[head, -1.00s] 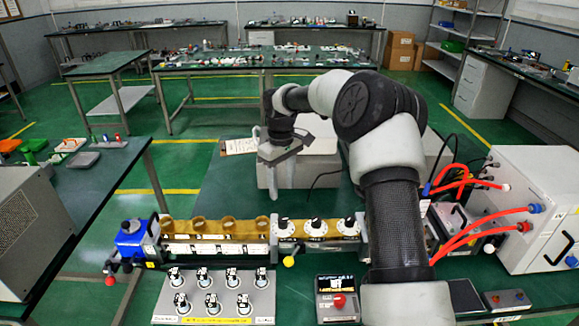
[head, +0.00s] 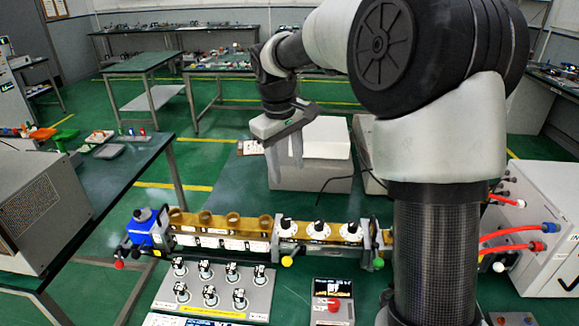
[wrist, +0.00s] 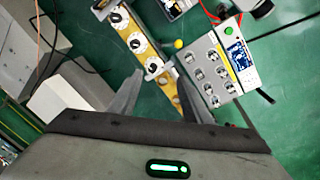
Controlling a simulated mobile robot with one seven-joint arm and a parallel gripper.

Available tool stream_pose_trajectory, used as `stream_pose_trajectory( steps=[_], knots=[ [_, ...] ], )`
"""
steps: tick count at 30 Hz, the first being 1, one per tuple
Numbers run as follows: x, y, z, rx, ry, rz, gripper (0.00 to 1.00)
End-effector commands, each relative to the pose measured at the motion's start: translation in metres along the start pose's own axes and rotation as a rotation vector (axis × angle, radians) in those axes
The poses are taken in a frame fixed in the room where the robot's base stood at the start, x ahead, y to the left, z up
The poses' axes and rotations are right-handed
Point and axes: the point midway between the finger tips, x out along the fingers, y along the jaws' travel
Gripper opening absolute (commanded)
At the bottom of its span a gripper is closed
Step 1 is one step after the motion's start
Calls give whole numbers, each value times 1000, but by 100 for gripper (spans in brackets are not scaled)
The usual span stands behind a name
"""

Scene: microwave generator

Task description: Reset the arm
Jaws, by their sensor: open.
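My arm rises at the right of the head view and reaches over to the left. Beyond the fingertips lie the row of white dials (wrist: 137,43) and the grey panel of knobs (wrist: 208,75). The dials also show in the head view (head: 318,231), in front of the gripper and apart from it.
A white box (head: 318,160) stands just behind the gripper. A blue clamp (head: 146,229) ends the yellow rail at left. A small box with a red button (head: 333,300) sits in front. A white unit with red cables (head: 545,262) stands at right.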

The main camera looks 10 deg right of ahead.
Motion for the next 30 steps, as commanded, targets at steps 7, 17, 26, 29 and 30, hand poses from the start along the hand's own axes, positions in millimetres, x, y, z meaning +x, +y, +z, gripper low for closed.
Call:
stream_pose_trajectory(
  steps=[7,17,26,29,30],
  knots=[
    [-7,-3,7,11,6,10,44],
    [-11,-4,10,15,10,15,44],
    [-72,-35,93,163,102,85,44],
    [-86,-51,136,250,161,90,44],
    [-90,-58,152,286,187,87,44]
  ],
)
